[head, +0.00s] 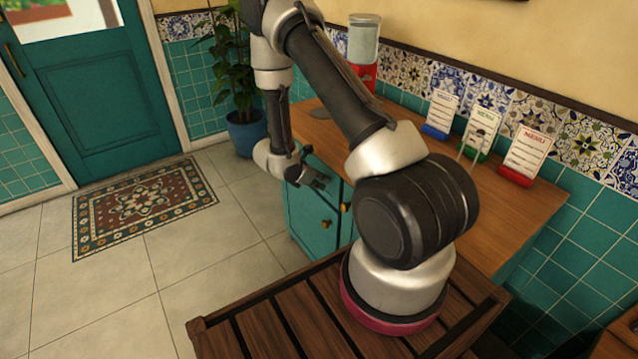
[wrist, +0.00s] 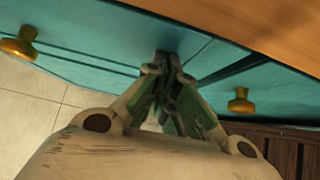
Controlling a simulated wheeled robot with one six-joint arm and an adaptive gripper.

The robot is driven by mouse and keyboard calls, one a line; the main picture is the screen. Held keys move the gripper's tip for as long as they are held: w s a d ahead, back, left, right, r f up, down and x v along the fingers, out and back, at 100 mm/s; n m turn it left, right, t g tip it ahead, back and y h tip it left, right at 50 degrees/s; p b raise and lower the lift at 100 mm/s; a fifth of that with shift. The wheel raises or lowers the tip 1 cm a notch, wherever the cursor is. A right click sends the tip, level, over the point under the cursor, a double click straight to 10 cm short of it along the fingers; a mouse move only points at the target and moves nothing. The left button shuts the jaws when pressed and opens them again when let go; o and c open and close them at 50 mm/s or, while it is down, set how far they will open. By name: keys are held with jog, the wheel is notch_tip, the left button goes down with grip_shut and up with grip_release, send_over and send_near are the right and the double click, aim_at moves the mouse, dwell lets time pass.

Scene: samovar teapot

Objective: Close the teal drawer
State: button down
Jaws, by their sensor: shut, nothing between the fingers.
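The teal cabinet (head: 305,215) has a wooden top and brass knobs. In the wrist view, its teal front (wrist: 90,35) spans the upper part, with one brass knob (wrist: 20,44) at the left and another brass knob (wrist: 239,102) at the right. My gripper (wrist: 168,66) is shut and empty, its tips at or very near the teal front between these knobs. I cannot tell whether they touch it. In the head view, my gripper (head: 318,181) is at the cabinet's front side. My arm hides part of the cabinet, and how far the drawer stands open is unclear.
Several card stands (head: 440,113) and a red-based dispenser (head: 362,55) stand on the wooden counter (head: 520,200) along the tiled wall. A potted plant (head: 245,130) is beyond the cabinet. The tiled floor (head: 200,265) left of the cabinet is free, with a patterned mat (head: 145,203) near the door.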

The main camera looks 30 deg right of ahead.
jog(key=shift+d+r, duration=0.15)
jog(key=shift+d, duration=0.05)
jog(key=shift+w+a+r, duration=0.1)
jog(key=shift+a+r, duration=0.1)
jog(key=v, duration=1.1)
jog(key=s+d+r+m+g, duration=0.1)
jog(key=s+m+g, duration=0.15)
jog(key=s, duration=0.35)
jog(key=s+r+m+t+y, duration=0.2)
jog(key=s+r+m, duration=0.3)
jog(key=r, duration=0.5)
jog(key=s+r+m+t+y, duration=0.2)
jog(key=s+r+m+y, duration=0.2)
jog(key=s+r, duration=0.4)
jog(key=s+a+r+m+t+y, duration=0.1)
jog(key=s+r+m, duration=0.6)
jog(key=r, duration=0.7)
jog(key=shift+s+t+y, duration=0.3)
jog(key=shift+t+y, duration=0.45)
jog(key=shift+y, duration=0.25)
